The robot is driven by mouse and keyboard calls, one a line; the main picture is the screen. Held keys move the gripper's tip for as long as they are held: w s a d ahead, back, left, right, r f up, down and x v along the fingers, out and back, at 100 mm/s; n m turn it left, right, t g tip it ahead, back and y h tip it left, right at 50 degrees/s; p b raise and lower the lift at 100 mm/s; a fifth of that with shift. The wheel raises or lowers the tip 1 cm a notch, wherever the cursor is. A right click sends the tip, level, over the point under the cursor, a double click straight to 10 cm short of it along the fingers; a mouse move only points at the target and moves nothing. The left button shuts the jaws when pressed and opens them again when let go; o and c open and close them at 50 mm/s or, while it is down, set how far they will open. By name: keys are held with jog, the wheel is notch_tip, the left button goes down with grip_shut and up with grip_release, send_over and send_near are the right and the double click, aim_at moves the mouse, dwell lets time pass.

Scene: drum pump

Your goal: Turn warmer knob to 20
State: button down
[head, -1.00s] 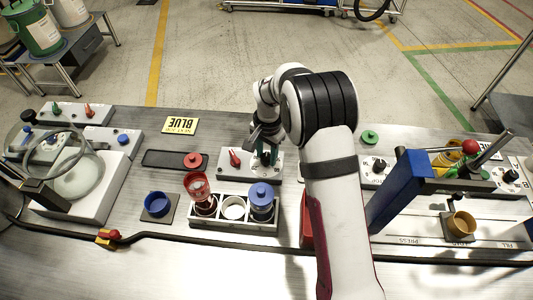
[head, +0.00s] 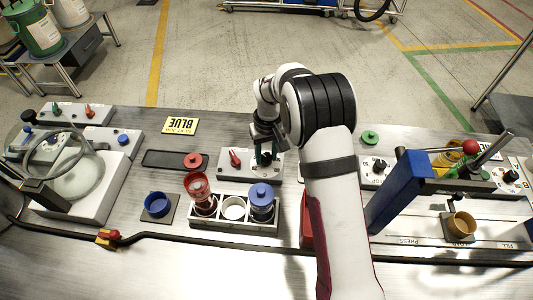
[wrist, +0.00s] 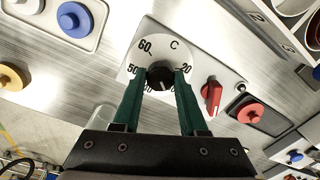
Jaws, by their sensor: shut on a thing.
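The warmer knob (wrist: 160,72) is black and sits on a round white dial (wrist: 178,50) marked C, with 60, 50 and 20 readable. Other numbers are partly covered by the fingers. My gripper (wrist: 160,78) has green fingers, one on each side of the knob, and is shut on it. A small pale mark shows on the knob's near side, but I cannot read its setting exactly. In the head view my gripper (head: 266,157) points down at the white warmer box (head: 246,172), and its fingers hide the knob.
A red switch (head: 235,157) stands on the same box, close to the gripper; it also shows in the wrist view (wrist: 212,97). A rack (head: 235,222) with red and blue-capped containers stands in front. A red-lidded disc (head: 193,160) lies on a dark tray to the left.

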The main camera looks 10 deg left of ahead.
aim_at(266, 155)
jog(key=n, duration=1.3)
jog(key=shift+a+n, duration=0.1)
jog(key=shift+n, duration=0.2)
dwell(0.3)
jog(key=shift+c, duration=2.2)
grip_release()
notch_tip(266, 155, up, 16)
jog(key=shift+w, duration=0.2)
jog(key=shift+f, duration=0.1)
